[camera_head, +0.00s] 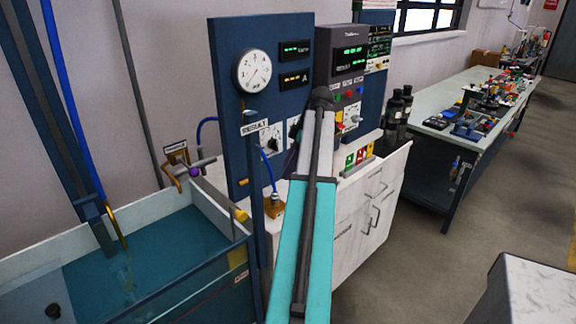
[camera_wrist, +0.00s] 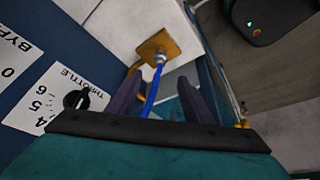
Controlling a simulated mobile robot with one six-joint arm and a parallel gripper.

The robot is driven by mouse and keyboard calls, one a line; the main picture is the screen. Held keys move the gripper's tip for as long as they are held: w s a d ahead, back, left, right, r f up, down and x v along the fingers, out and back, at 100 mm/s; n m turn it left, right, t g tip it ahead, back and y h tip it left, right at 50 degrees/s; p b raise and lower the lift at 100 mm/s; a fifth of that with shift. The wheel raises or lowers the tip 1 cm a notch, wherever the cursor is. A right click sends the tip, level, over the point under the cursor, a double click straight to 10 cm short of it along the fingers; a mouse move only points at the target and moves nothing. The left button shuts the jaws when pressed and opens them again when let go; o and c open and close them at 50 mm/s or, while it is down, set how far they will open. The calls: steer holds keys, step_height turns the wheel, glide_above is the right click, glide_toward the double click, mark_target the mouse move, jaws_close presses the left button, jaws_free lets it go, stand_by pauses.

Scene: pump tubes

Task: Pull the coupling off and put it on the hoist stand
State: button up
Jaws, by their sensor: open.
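The coupling shows just beyond the fingertips; I cannot tell the gap in depth. My arm hides most of the gripper in the head view. I cannot surely identify the hoist stand.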

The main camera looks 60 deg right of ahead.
mark_target(275, 195)
steer(key=shift+p+x, duration=1.2)
steer(key=shift+x, duration=5.6)
steer(key=shift+s, duration=0.15)
jaws_close()
steer(key=shift+r+p, duration=0.4)
steer(key=shift+r, duration=0.35)
steer(key=shift+r+p, duration=0.9)
steer(key=shift+r, duration=0.9)
